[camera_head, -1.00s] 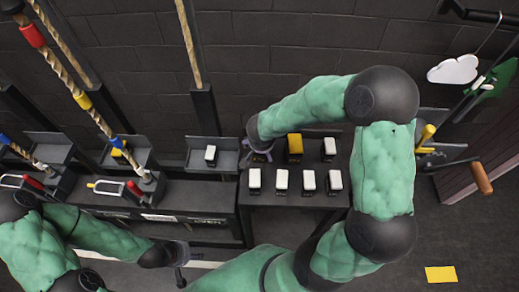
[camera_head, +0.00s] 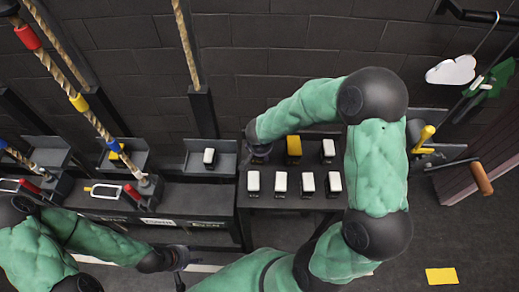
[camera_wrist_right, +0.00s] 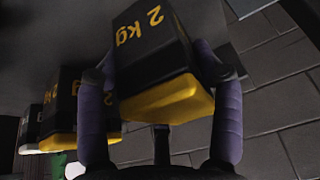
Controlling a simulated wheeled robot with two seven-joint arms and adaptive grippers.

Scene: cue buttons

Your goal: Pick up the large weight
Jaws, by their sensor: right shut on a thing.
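In the right wrist view, a black weight with a yellow end and "2 kg" in yellow (camera_wrist_right: 158,75) is between the purple fingers of my right gripper (camera_wrist_right: 162,100), which is shut on it. In the head view my right gripper (camera_head: 260,155) is at the back left of the dark stand, and the held weight is hidden there. Another yellow-topped weight (camera_head: 294,146) stands to its right; a yellow-ended weight also shows at left in the wrist view (camera_wrist_right: 66,105). My left gripper (camera_head: 180,265) is at the bottom, away from the weights; its jaw opening is unclear.
Several white-topped weights (camera_head: 280,182) stand in a front row on the stand (camera_head: 285,202). One more (camera_head: 328,148) is at back right, and another (camera_head: 209,156) sits on a separate tray at left. Ropes (camera_head: 186,40) rise behind. A yellow floor patch (camera_head: 441,276) lies right.

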